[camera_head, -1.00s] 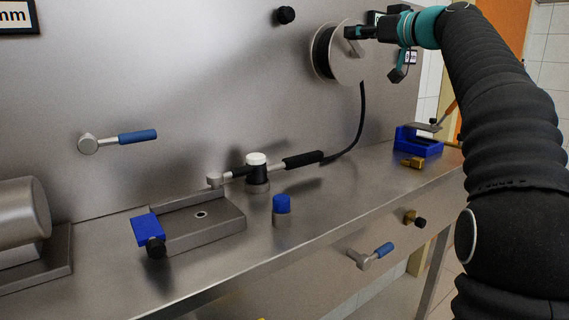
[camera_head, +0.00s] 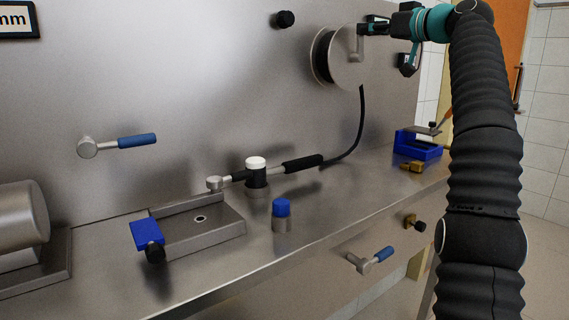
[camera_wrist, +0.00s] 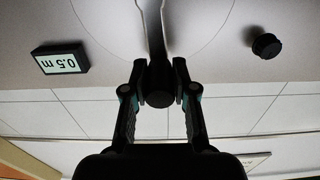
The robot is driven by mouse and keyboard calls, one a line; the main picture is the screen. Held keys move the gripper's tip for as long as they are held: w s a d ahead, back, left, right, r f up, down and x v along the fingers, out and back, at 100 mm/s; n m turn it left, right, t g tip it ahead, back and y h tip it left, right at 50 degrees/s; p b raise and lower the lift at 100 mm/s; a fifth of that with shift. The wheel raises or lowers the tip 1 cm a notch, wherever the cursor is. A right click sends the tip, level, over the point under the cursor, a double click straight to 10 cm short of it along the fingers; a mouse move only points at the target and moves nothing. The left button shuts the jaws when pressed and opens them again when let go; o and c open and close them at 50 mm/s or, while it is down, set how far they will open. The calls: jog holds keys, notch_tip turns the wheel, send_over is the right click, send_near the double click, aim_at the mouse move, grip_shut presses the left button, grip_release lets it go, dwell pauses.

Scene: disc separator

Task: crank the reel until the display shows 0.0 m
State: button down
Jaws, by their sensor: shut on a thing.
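The reel (camera_head: 345,70) is a pale disc with a dark hub on the metal back wall, at the upper right of the head view. Its crank arm (camera_head: 358,46) points up from the disc's middle. My gripper (camera_head: 368,29) is at the crank's upper end. In the wrist view, my gripper (camera_wrist: 158,88) is shut on the dark round crank handle (camera_wrist: 158,86), with the pale reel disc (camera_wrist: 200,30) beyond. The display (camera_wrist: 60,59) appears upside down there and reads 0.5 m.
A black hose (camera_head: 361,110) hangs from the reel to a wand (camera_head: 300,163) on the bench. A dark knob (camera_head: 285,19) is left of the reel. A blue tray (camera_head: 418,147) and a brass fitting (camera_head: 412,167) sit on the bench below right.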

jog(key=shift+w+d+f, duration=0.15)
jog(key=shift+f, duration=0.05)
jog(key=f+b, duration=0.1)
jog(key=d+f+b, duration=0.1)
jog(key=f, duration=0.1)
jog(key=w+f+b, duration=0.1)
jog(key=shift+d+f+b, duration=0.2)
jog(key=shift+f+b, duration=0.1)
jog(key=shift+f, duration=0.1)
jog(key=shift+c, duration=0.4)
grip_release()
jog(key=shift+s, duration=0.1)
